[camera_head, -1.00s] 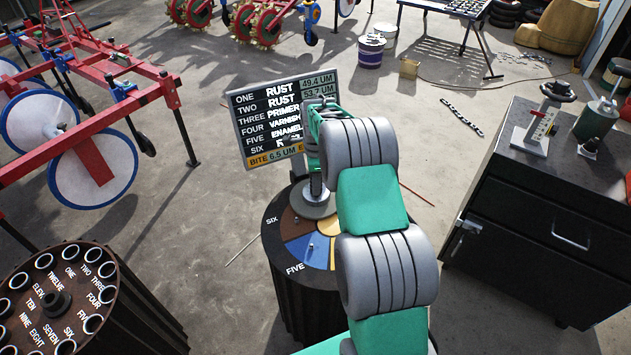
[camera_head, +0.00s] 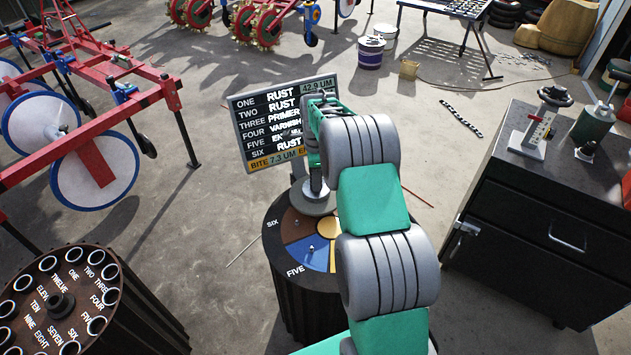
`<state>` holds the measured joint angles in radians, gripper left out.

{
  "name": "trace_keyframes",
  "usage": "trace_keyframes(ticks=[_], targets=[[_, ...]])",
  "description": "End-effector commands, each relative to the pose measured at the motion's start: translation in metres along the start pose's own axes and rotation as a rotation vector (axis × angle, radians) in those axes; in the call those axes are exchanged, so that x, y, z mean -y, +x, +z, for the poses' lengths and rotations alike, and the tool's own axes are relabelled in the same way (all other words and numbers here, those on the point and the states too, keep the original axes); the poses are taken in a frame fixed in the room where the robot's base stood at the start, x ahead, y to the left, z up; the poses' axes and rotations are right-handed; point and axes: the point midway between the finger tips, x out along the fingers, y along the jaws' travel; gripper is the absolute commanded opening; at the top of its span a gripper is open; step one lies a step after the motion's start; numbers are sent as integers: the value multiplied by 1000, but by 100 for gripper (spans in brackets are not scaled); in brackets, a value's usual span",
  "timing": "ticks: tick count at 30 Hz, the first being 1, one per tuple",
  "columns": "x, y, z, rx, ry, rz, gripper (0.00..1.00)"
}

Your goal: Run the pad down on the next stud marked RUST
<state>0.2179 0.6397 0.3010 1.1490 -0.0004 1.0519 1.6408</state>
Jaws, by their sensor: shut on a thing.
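My gripper (camera_head: 316,178) is shut on the pad tool, whose round grey pad (camera_head: 312,204) faces down over the far part of the drum's top (camera_head: 300,265). The pad hides what is under it, and I cannot tell whether it touches a stud. The top has brown, blue and orange-yellow sectors. Small studs show at SIX (camera_head: 297,222) and FIVE (camera_head: 311,247); my arm hides other sectors. The board (camera_head: 283,122) behind reads RUST for ONE, TWO and SIX, PRIMER for THREE and VARNISH for FOUR; FIVE is partly hidden. ONE shows 42.9 UM, and BITE reads 7.3 UM.
A dark numbered drum (camera_head: 62,300) with white-rimmed holes stands at lower left. A black cabinet (camera_head: 545,220) stands to the right. Red planter frames (camera_head: 95,125) with white discs fill the left. Thin rods and a chain lie on the floor, with open floor between.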

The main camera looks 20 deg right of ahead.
Motion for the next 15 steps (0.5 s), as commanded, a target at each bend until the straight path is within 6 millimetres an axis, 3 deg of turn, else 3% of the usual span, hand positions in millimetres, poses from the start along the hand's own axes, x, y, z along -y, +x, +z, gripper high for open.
trace_keyframes(ticks=[1,10,13,15], targets=[[1,-9,0,0,0,-3,0],[1,-9,-1,0,1,-2,0],[-1,-14,-18,0,4,0,0],[-4,-18,-40,0,6,-1,0]])
